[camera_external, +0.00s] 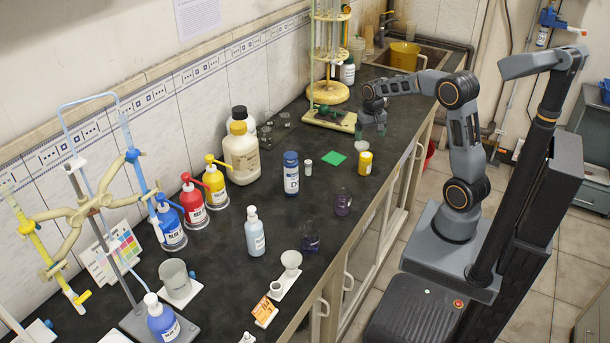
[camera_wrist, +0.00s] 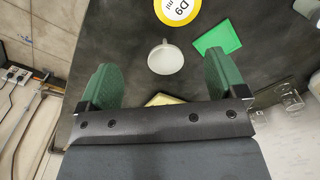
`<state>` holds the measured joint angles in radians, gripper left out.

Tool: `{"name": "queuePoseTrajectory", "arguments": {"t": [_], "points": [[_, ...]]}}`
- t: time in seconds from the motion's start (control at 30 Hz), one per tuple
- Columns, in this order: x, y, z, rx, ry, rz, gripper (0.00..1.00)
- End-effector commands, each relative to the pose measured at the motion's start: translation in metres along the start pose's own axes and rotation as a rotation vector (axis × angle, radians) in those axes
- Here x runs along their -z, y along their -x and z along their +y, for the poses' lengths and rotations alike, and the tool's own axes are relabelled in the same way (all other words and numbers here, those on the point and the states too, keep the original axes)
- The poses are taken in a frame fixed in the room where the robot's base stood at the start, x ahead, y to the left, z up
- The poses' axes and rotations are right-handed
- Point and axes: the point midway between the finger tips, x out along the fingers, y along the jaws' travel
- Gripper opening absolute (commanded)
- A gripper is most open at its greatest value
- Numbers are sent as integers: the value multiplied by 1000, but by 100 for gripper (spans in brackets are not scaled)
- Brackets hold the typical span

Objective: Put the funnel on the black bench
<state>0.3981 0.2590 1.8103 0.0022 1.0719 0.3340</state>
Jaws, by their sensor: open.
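A small white funnel (camera_wrist: 165,60) with a short stem rests on the black bench (camera_external: 275,190), seen in the wrist view between my gripper's green fingers. In the external view the white funnel (camera_external: 361,145) shows just behind the yellow bottle, partly small and hard to make out. My gripper (camera_external: 372,128) is open and empty, pointing down above the bench just beyond the funnel. The fingers stand either side of the funnel in the wrist view, and I see no contact. A second white funnel-like cup (camera_external: 291,260) sits on a white holder near the front edge.
The yellow-labelled bottle (camera_external: 365,163) and a green square (camera_external: 334,158) lie close to the funnel. A blue bottle (camera_external: 291,172) and a small white vial stand to the left. A burette stand (camera_external: 329,119) is behind. Purple-filled beakers stand near the front edge. Some bare bench lies between.

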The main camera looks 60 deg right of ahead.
Motion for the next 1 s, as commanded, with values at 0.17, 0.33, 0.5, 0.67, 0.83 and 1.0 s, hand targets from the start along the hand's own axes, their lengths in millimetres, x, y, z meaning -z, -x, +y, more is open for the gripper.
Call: {"name": "queuePoseTrajectory", "arguments": {"t": [0.17,0.33,0.5,0.67,0.83,1.0], "points": [[53,10,2,-2,-252,-2,90],[59,28,-1,1,-407,6,90],[57,7,-1,-5,-448,-4,90],[57,-22,-1,-4,-448,-3,90],[58,-45,-1,-3,-446,-1,90],[58,-55,-1,-2,-446,0,90]]}}
